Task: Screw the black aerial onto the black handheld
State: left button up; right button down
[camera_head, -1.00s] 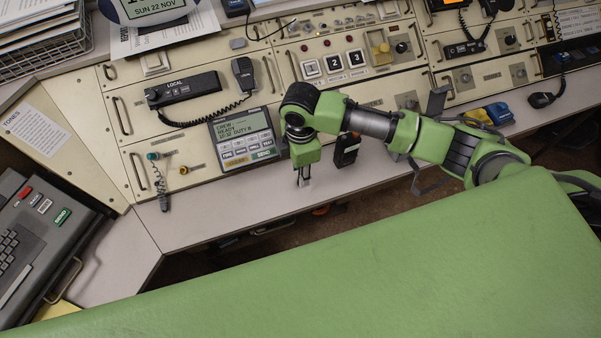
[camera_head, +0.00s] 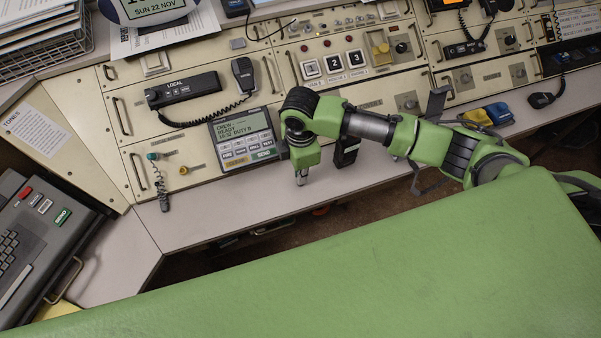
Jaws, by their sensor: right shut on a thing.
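The black handheld (camera_head: 346,150) is on the desk's front ledge below the console, just right of my right gripper and partly covered by my right arm. My right gripper (camera_head: 301,181) points down over the pale ledge, in front of the grey message terminal. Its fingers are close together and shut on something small. The thing between them is almost wholly hidden; by its place I take it to be the black aerial, which I see nowhere else. The gripper and the handheld are apart. My left gripper is not in view.
The grey message terminal (camera_head: 243,139) stands close left of my right gripper. Yellow and blue items (camera_head: 488,115) lie on the ledge at right. The ledge (camera_head: 220,212) left of the gripper is clear.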

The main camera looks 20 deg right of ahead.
jog(key=shift+w+r, duration=0.1)
jog(key=shift+r, duration=0.5)
jog(key=s+r+b, duration=0.2)
jog(key=s+r, duration=0.9)
jog(key=s, duration=0.3)
jog(key=shift+d+r, duration=0.2)
jog(key=shift+r, duration=0.2)
jog(key=w+d+f+m, duration=0.1)
jog(key=d+f+m, duration=0.4)
jog(key=m, duration=1.3)
jog(key=shift+w+d+f, duration=0.15)
jog(key=shift+w+f, duration=0.2)
jog(key=shift+f, duration=0.55)
